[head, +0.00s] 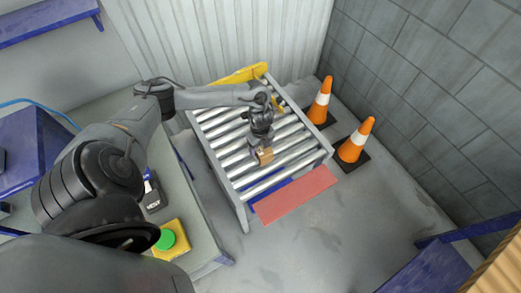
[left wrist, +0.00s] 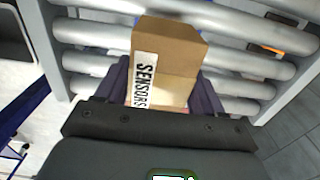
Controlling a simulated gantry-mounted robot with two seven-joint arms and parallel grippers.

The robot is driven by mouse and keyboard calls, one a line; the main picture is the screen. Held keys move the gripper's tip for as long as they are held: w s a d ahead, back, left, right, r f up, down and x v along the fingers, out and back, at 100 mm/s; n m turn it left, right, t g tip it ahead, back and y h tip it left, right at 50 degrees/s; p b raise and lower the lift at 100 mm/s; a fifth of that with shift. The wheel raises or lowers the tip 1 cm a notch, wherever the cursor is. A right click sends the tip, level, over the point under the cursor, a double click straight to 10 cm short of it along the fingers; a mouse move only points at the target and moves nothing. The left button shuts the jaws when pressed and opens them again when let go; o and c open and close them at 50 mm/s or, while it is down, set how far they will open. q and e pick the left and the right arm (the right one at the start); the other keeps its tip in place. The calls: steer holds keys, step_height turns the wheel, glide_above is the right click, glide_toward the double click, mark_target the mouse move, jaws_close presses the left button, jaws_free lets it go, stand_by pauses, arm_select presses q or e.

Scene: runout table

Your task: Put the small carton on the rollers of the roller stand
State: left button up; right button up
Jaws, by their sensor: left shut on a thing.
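The small carton (head: 265,156) is a brown box, and in the left wrist view (left wrist: 168,48) it bears a white label reading "SENSORS". My left gripper (head: 259,150) is shut on it, with a finger on each side of the box. The roller stand (head: 239,205) has a grey frame and several silver rollers (head: 287,157). The carton is over the rollers, near the middle of the stand; I cannot tell whether it touches them. The rollers also show behind the carton in the left wrist view (left wrist: 245,66). My right gripper is in neither view.
Two orange and white cones (head: 320,101) (head: 355,141) stand right of the roller stand, by the block wall. A red mat (head: 295,193) lies on the floor in front. A table at left holds a yellow box with a green button (head: 168,241).

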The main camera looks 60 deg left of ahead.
arm_select(q)
steer(key=shift+f, duration=1.15)
steer(key=o, duration=1.1)
steer(key=shift+f, duration=0.1)
steer(key=shift+o, duration=0.2)
steer(key=shift+r, duration=0.4)
step_height(320, 180, up, 10)
steer(key=p, duration=0.3)
steer(key=shift+r, duration=0.75)
